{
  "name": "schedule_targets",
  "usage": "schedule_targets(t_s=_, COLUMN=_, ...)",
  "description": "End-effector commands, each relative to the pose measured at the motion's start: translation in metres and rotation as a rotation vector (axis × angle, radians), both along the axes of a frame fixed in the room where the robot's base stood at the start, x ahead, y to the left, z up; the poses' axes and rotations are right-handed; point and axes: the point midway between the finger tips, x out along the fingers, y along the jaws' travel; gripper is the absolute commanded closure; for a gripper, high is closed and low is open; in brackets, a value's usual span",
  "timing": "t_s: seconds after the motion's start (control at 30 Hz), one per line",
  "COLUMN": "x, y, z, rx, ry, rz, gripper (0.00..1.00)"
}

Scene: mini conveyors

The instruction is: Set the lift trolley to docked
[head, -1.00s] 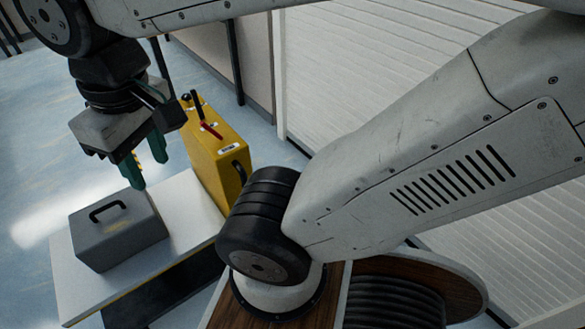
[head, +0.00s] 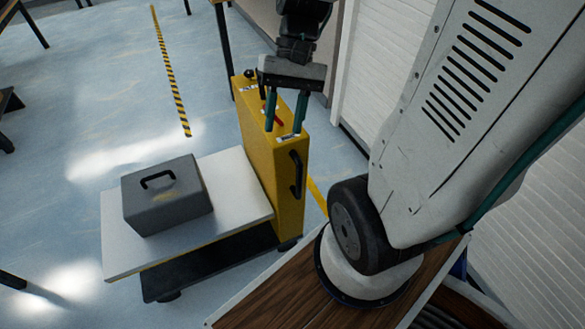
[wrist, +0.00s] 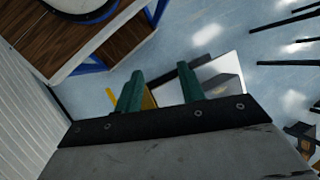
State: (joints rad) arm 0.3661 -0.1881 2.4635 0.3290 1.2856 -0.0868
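The lift trolley has a yellow upright body (head: 255,185) and a flat white platform (head: 240,205) on a dark wheeled base. On top of the body are a small red lever (head: 277,119) and a black-knobbed lever. A black handle (head: 297,174) is on its near side. My gripper (head: 285,115) has two green fingers, spread open and empty, pointing down in front of the body's top in the head view. Whether they touch it I cannot tell. The wrist view shows the open fingers (wrist: 160,86) with the platform (wrist: 226,68) beyond and a yellow part between them.
A grey box with a black handle (head: 168,195) sits on the platform. A yellow-black striped line (head: 170,70) runs along the blue floor. A white ribbed wall stands at right. Open floor lies left of the trolley.

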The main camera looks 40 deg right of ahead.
Motion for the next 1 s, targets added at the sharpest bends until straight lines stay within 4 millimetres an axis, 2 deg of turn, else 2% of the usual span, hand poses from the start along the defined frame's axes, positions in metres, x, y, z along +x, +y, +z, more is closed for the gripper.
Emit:
schedule_targets(t_s=0.03, x=0.006, y=-0.008, z=-0.013, rx=0.054, ry=0.050, rz=-0.063, gripper=0.61)
schedule_targets(t_s=0.2, x=0.024, y=-0.032, z=-0.051, rx=0.242, ry=0.168, rz=-0.270, gripper=0.61)
schedule_targets(t_s=0.37, x=0.036, y=-0.058, z=-0.092, rx=0.424, ry=0.256, rz=-0.478, gripper=0.61)
schedule_targets(t_s=0.5, x=0.040, y=-0.083, z=-0.132, rx=0.586, ry=0.314, rz=-0.671, gripper=0.61)
schedule_targets(t_s=0.8, x=0.029, y=-0.129, z=-0.229, rx=0.929, ry=0.390, rz=-1.100, gripper=0.61)
schedule_targets(t_s=1.0, x=0.013, y=-0.143, z=-0.286, rx=1.107, ry=0.408, rz=-1.338, gripper=0.61)
